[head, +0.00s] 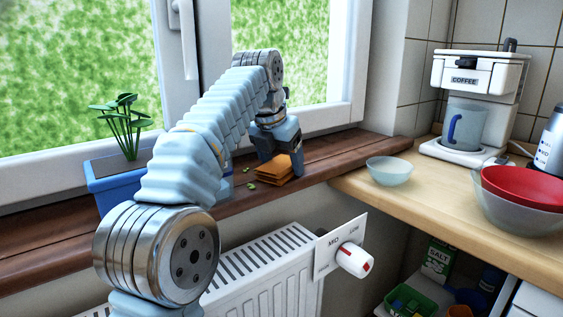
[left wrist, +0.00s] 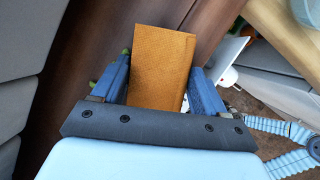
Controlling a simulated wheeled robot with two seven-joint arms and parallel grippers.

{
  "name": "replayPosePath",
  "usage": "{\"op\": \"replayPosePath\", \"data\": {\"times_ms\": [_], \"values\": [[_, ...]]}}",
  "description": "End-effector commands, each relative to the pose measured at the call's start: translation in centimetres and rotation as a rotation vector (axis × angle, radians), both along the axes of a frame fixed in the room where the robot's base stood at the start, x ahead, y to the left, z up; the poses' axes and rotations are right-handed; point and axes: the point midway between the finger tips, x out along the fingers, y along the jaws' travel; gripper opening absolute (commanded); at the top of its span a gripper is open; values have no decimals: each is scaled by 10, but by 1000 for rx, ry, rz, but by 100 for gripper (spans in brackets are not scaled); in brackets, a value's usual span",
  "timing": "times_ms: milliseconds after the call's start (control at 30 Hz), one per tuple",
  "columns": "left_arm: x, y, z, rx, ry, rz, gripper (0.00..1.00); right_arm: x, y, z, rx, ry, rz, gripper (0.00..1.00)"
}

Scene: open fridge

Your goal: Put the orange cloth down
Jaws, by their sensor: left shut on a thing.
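The orange cloth (head: 274,172) is a folded stack on the brown wooden windowsill, below the window. My left gripper (head: 282,165) reaches down over it with its fingers at the cloth. In the left wrist view the cloth (left wrist: 160,70) lies between the two blue fingers of my left gripper (left wrist: 162,88), which is shut on it. The cloth's underside is hidden, so I cannot tell whether it rests fully on the sill. My right gripper is not in view.
A blue planter (head: 118,182) with a green plant stands on the sill at left. Small green leaves lie beside the cloth. A glass bowl (head: 389,171), coffee machine (head: 470,100) and red bowl (head: 525,187) are on the counter. A radiator (head: 265,270) is below. The sill right of the cloth is clear.

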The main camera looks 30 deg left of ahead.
Motion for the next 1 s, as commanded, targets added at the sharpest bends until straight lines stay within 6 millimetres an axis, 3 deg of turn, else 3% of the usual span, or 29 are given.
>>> {"op": "replayPosePath", "data": {"times_ms": [500,533,700,1000], "values": [[0,0,-13,1,7,-1,48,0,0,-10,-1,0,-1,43],[0,0,-13,1,9,-1,74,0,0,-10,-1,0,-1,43],[0,-1,-14,2,16,-1,98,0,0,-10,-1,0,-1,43],[0,-3,-16,2,16,-7,98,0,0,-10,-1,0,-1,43]]}}
